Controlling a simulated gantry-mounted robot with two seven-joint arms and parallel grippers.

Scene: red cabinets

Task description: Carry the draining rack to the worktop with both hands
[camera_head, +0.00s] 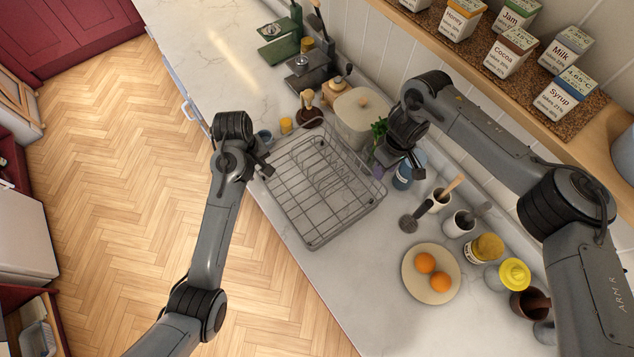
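The grey wire draining rack (322,226) is on the pale marble worktop (326,283), near its front edge, and looks empty. My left gripper (264,164) is at the rack's left rim, with its fingers pointing towards the wires. The fingers of both grippers are small and dark, so I cannot tell whether either one holds the rim.
A cream canister (358,117), a blue jar (404,176) and utensil pots (439,200) crowd the wall side. A plate (409,275) with two oranges lies right of the rack. A shelf of cartons (509,51) runs above. The wooden floor (110,170) is clear.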

